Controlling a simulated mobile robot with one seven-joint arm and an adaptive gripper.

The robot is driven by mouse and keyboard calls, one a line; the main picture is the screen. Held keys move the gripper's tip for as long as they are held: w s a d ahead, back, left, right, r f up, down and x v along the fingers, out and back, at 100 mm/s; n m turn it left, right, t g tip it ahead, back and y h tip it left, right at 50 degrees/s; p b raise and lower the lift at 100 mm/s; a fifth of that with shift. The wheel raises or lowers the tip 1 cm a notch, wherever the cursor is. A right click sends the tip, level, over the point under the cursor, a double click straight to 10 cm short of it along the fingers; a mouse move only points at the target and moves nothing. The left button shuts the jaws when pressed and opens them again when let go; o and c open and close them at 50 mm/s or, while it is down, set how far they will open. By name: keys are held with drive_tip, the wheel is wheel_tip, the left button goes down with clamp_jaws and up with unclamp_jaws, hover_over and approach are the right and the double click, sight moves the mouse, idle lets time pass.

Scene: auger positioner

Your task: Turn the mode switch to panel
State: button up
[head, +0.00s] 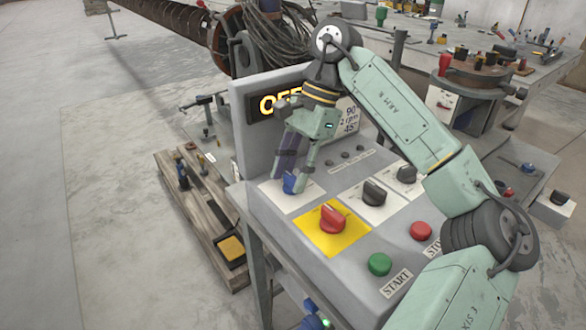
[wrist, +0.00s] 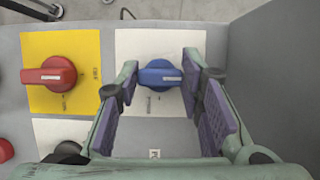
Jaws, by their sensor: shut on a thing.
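A blue rotary switch (head: 289,184) sits on a white plate at the far left of the grey control panel. It also shows in the wrist view (wrist: 160,76), with its handle lying sideways. I cannot read a label that names it the mode switch. My gripper (head: 292,178) points down over the blue switch. In the wrist view, its purple-padded fingers (wrist: 164,80) are on both sides of the handle, shut on its ends. In the head view the fingers partly hide the switch.
A red switch on a yellow plate (head: 352,245) is next to the blue one. Black switches (head: 374,192), a green START button (head: 379,264) and a red button (head: 421,231) are further right. A lit display (head: 268,103) stands behind, partly covered by my gripper.

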idle(0.3)
drive_tip(key=o, duration=1.2)
drive_tip(key=v, duration=1.2)
